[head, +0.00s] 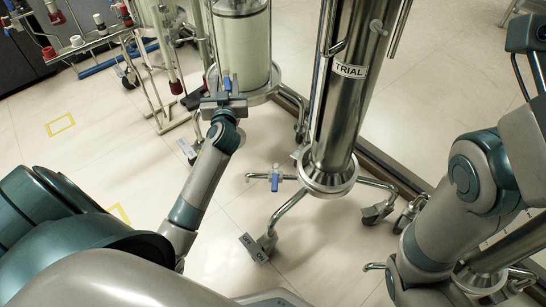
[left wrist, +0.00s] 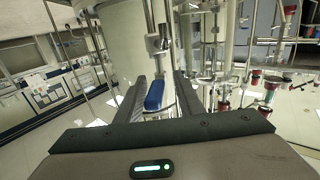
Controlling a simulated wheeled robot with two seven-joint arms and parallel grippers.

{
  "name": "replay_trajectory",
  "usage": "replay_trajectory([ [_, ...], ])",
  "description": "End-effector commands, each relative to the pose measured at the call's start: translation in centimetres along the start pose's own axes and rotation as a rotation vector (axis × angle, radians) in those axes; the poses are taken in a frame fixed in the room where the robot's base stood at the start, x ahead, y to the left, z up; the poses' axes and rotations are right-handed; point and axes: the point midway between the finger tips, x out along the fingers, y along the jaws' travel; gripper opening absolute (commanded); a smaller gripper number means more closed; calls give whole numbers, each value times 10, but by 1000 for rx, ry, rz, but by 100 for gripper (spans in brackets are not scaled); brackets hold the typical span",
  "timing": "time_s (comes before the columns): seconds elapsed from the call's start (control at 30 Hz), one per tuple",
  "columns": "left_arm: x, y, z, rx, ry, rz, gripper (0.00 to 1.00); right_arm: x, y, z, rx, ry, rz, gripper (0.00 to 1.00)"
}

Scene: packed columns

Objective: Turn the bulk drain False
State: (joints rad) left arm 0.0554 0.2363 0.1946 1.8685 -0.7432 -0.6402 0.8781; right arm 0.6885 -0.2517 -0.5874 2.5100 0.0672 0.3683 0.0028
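A clear-walled column with pale packing (head: 241,50) stands at the top centre of the head view. A small valve with a blue handle (head: 227,84) sits at its lower front. My left gripper (head: 226,94) is at this handle. In the left wrist view the blue handle (left wrist: 154,95) lies between the two open fingers (left wrist: 160,98), with gaps visible beside it. Contact cannot be told. A steel column labelled TRIAL (head: 338,110) stands to the right, with another blue-handled valve (head: 275,181) below it. No label reading "bulk" is legible. My right gripper is not visible, only its arm.
The pale floor at left centre (head: 95,165) is clear.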

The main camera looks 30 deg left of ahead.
Motion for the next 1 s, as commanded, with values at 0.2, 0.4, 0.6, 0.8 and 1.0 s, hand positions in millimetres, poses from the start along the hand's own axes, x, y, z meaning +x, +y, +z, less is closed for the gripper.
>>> replay_trajectory([
  [0.2,-28,-1,-1,-2,-1,-2,34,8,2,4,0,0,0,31],
  [0.4,-60,0,-1,-2,-1,-3,34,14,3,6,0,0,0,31],
  [0.6,-93,-1,-1,-1,-2,-4,34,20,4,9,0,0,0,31],
  [0.8,-126,-1,-1,-1,-1,-4,34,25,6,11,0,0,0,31],
  [1.0,-159,-1,-1,-3,-2,-5,34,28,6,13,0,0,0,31],
])
